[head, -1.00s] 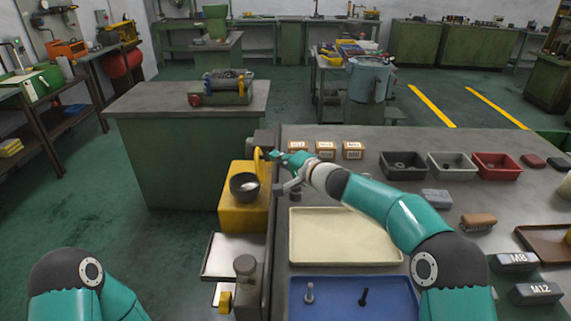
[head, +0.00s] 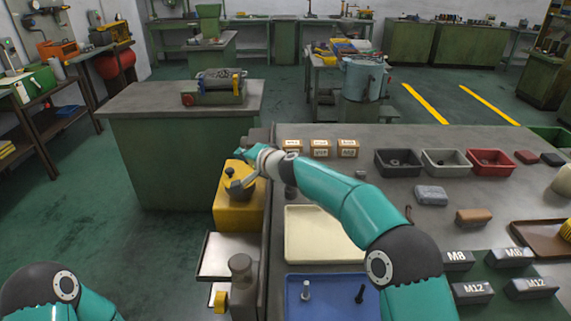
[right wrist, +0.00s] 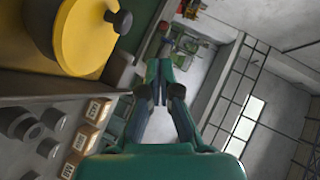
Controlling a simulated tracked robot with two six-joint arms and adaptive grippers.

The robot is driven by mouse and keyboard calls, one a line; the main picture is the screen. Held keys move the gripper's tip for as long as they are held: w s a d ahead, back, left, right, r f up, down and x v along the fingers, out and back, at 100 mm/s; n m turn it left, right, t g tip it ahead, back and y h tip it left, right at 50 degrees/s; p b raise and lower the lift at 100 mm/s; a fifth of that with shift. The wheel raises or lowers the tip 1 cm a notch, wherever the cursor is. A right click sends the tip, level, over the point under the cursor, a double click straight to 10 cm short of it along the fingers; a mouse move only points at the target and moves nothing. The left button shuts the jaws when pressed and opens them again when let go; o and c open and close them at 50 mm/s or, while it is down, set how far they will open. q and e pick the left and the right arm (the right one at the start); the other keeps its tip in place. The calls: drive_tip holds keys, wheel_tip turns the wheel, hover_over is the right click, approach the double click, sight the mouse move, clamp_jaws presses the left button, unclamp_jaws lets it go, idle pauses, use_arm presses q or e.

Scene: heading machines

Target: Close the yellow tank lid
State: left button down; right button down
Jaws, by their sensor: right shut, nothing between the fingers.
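The yellow tank (head: 238,214) stands at the left edge of the long workbench. Its round yellow lid (right wrist: 85,38) with a black knob (right wrist: 122,21) lies over the tank top in the right wrist view, partly cut off by the frame. In the head view the knob (head: 230,172) also shows, with a dark rim part beside it; I cannot tell whether the lid sits flush. My right gripper (head: 241,153) is shut and empty, just above and behind the lid. In the right wrist view its fingers (right wrist: 161,84) point past the lid. My left gripper is out of view.
A cream tray (head: 322,238) and a blue tray (head: 325,298) lie on the workbench (head: 385,150). Small labelled boxes (head: 320,148) and bins (head: 445,162) stand toward its back. A green cabinet (head: 180,150) stands behind the tank.

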sight(228, 181)
drive_tip(key=shift+w+a+f+b, duration=0.1)
drive_tip(key=shift+a+f+b, duration=0.2)
drive_tip(key=shift+a, duration=0.3)
drive_tip(key=shift+a+f+b, duration=0.15)
drive_tip(key=shift+a+f, duration=0.25)
drive_tip(key=shift+a, duration=0.15)
drive_tip(key=shift+w+a+f+b, duration=0.1)
drive_tip(key=shift+a+f+b, duration=0.65)
drive_tip(key=shift+a+f, duration=0.45)
drive_tip(key=shift+r, duration=0.15)
